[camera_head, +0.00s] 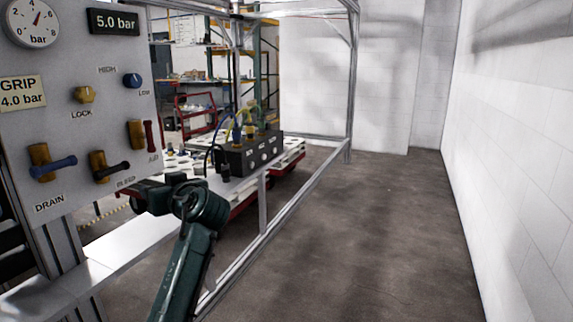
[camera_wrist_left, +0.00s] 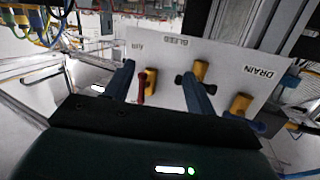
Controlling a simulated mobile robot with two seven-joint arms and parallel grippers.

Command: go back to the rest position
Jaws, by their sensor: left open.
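My left gripper (camera_head: 150,197) is at the lower right of the valve panel, its fingers partly hidden in the head view by its own body. In the left wrist view its two fingers (camera_wrist_left: 157,74) are apart, with nothing held between them. The red-handled air valve (camera_head: 142,135) has its lever hanging down; in the wrist view the red lever (camera_wrist_left: 142,88) appears between the fingers, and I cannot tell how close. The black-handled bleed valve (camera_head: 108,166) and the blue-handled drain valve (camera_head: 50,165) have levers pointing sideways. My right gripper is not in view.
The grey panel (camera_head: 70,110) carries a gauge (camera_head: 32,22), a 5.0 bar display (camera_head: 113,21) and two knobs. A black box with hoses (camera_head: 240,155) stands behind my arm, inside a metal frame (camera_head: 300,205). The floor (camera_head: 390,230) on the right is clear up to the white wall.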

